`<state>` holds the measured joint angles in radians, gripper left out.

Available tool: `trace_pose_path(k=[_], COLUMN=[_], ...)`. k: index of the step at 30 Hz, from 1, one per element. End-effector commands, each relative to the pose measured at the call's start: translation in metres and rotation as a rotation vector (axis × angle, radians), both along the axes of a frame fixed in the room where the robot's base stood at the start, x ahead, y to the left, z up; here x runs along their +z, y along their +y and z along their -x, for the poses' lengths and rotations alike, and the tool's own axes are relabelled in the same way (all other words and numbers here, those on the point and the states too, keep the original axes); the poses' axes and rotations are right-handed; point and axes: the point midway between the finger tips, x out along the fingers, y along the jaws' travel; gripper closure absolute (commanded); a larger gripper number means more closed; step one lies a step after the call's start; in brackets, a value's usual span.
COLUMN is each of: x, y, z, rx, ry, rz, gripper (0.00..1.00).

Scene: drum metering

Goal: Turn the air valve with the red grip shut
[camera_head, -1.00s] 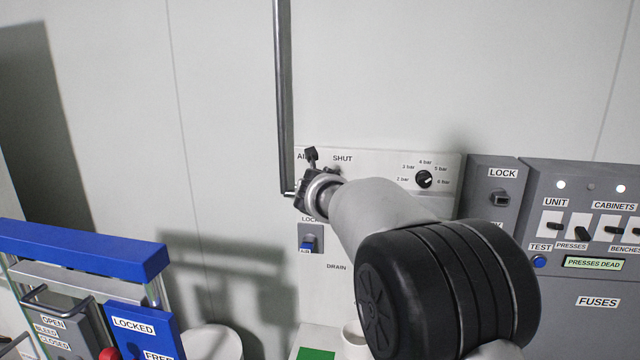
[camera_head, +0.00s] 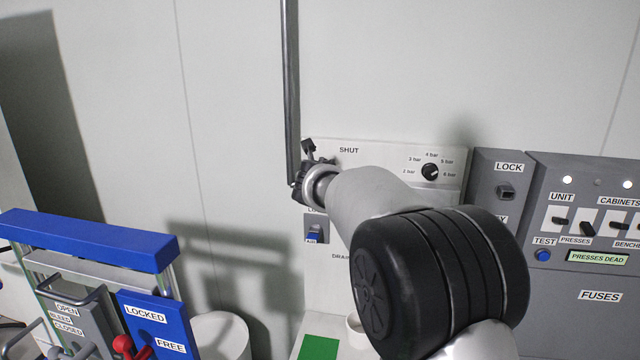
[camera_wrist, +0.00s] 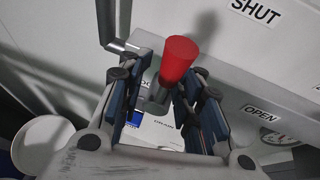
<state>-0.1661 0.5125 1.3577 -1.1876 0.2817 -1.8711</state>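The air valve's red grip (camera_wrist: 178,58) shows in the wrist view, below and left of the SHUT label (camera_wrist: 256,12). The OPEN label (camera_wrist: 261,113) is lower right of it. My gripper (camera_wrist: 162,98) has its two blue-padded fingers apart, one on each side of the grip's lower part and stem, with gaps visible. I see no clear contact. In the head view my gripper (camera_head: 312,168) is at the left edge of the pale air panel (camera_head: 385,157). It hides the valve there.
A vertical pipe (camera_head: 291,90) runs down close to my gripper. A pressure knob (camera_head: 430,172) and a blue drain-side switch (camera_head: 315,234) are on the panel. A grey fuse box (camera_head: 590,270) stands right. A blue-topped frame (camera_head: 90,240) stands left.

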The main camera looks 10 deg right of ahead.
Motion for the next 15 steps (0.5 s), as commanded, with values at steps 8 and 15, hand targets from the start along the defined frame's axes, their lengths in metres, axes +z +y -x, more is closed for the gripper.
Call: trace_pose_path(k=[8,15], x=[-0.0013,-0.0005], y=[-0.0022,-0.0025], z=[0.0001,0.0022], rx=[-0.005,-0.006], ry=[0.003,0.003], rz=[0.002,0.002], gripper=[0.57,0.57])
